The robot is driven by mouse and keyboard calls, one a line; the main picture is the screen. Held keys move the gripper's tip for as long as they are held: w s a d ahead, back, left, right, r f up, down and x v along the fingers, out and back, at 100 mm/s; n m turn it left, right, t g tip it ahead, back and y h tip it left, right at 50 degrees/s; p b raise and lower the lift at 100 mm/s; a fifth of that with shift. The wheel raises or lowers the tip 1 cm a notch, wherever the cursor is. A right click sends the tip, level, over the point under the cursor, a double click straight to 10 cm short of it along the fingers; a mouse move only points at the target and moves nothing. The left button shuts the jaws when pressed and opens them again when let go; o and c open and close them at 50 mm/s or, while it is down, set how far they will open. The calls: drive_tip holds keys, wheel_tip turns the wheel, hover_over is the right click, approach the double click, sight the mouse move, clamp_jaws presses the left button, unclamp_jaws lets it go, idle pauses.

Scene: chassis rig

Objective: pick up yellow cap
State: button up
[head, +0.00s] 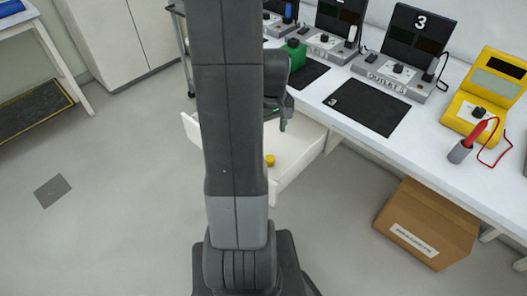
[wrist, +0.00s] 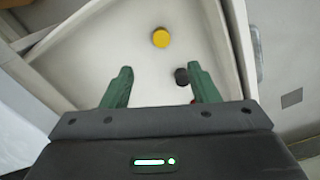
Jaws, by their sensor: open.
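The yellow cap (wrist: 160,38) is a small round disc lying on the floor of an open white drawer. In the head view the yellow cap (head: 269,160) shows just right of my column. My gripper (wrist: 158,78) is open, with its two green fingers apart and nothing between them that I can see held. The cap lies beyond the fingertips in the wrist view, apart from them. In the head view my gripper (head: 281,125) is above the drawer, partly hidden by my column.
The open drawer (head: 292,181) has raised walls around the cap. A small black object (wrist: 181,76) lies in it near the right fingertip, with a bit of red beside it. The white workbench (head: 340,125) stands right. A cardboard box (head: 425,215) sits below it.

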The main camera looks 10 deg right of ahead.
wheel_tip(320, 180, down, 14)
drive_tip(key=shift+a+b, duration=0.15)
drive_tip(key=shift+b, duration=0.6)
drive_tip(key=shift+c, duration=0.2)
drive_tip(key=c, duration=1)
